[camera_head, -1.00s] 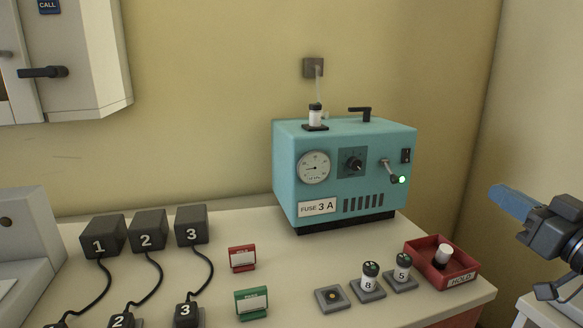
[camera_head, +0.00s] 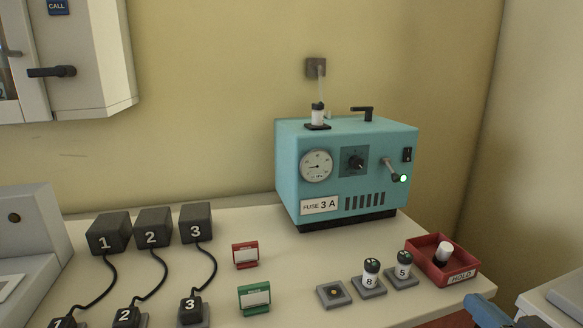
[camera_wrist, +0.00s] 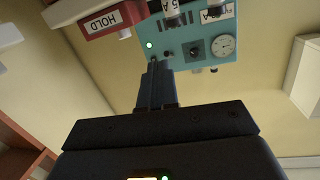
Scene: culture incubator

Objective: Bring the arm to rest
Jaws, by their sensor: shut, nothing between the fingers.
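My gripper shows in the wrist view (camera_wrist: 157,88) with its blue fingers together and nothing between them. The rest of the arm is mostly outside the head view. The wrist view is turned over, with the teal incubator (camera_wrist: 178,42) and the HOLD tray at its top.
The teal incubator (camera_head: 345,150) stands at the back of the bench (camera_head: 160,285). Fuses 8 (camera_head: 371,275) and 5 (camera_head: 403,266) stand in grey holders. Three numbered black boxes with cables (camera_head: 152,232) stand left. Red (camera_head: 245,255) and green (camera_head: 254,298) card stands are between.

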